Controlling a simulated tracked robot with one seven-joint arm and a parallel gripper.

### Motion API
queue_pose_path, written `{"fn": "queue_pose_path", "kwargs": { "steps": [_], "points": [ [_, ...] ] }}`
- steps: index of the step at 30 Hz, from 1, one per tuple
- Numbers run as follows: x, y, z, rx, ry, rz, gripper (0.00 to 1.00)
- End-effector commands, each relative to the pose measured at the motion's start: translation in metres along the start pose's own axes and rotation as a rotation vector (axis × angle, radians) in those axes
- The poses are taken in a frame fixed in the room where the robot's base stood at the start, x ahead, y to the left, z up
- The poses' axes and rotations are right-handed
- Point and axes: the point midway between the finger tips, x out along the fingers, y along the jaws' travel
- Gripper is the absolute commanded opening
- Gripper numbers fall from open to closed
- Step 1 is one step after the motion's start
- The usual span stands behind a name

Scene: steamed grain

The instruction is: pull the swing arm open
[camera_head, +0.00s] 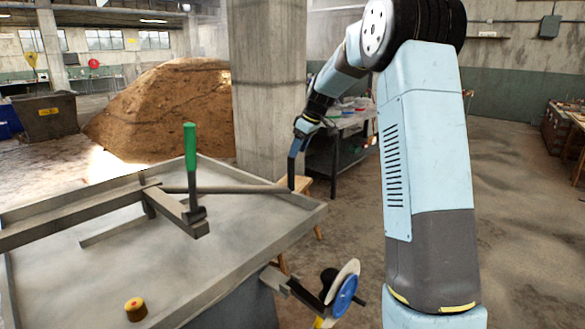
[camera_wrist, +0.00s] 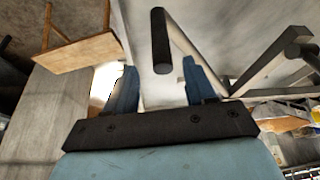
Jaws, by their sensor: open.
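The swing arm (camera_head: 235,189) is a long grey bar lying across the grey table top, reaching from a pivot bracket at the left to the table's right corner. A short dark upright handle (camera_head: 291,183) stands at its free end. In the wrist view this dark handle (camera_wrist: 161,42) lies in line with the gap between the fingers, and the grey bar (camera_wrist: 197,57) runs off to the right. My gripper (camera_wrist: 160,66) is open, its two blue fingers on either side of the handle's end, with nothing gripped. In the head view my gripper (camera_head: 292,158) hangs just above the handle.
A green-handled lever (camera_head: 190,148) stands near the pivot bracket. A yellow-and-red button (camera_head: 135,308) sits on the table (camera_head: 225,240), and a blue handwheel (camera_head: 345,296) is at its front. A concrete pillar (camera_head: 268,85) rises behind.

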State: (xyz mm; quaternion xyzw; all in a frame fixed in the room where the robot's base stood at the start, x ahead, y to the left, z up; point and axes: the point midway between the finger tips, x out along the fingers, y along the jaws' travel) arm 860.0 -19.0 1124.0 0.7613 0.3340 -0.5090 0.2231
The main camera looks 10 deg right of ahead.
Motion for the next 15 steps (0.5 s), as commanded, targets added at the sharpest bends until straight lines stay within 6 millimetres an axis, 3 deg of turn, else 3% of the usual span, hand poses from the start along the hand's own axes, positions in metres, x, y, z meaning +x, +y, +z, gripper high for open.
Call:
{"fn": "queue_pose_path", "kwargs": {
  "steps": [9,15],
  "points": [
    [0.055,-0.001,0.0,0.001,-0.001,-0.002,0.55],
    [0.077,-0.001,0.0,0.001,-0.001,-0.002,0.55]
  ]
}}
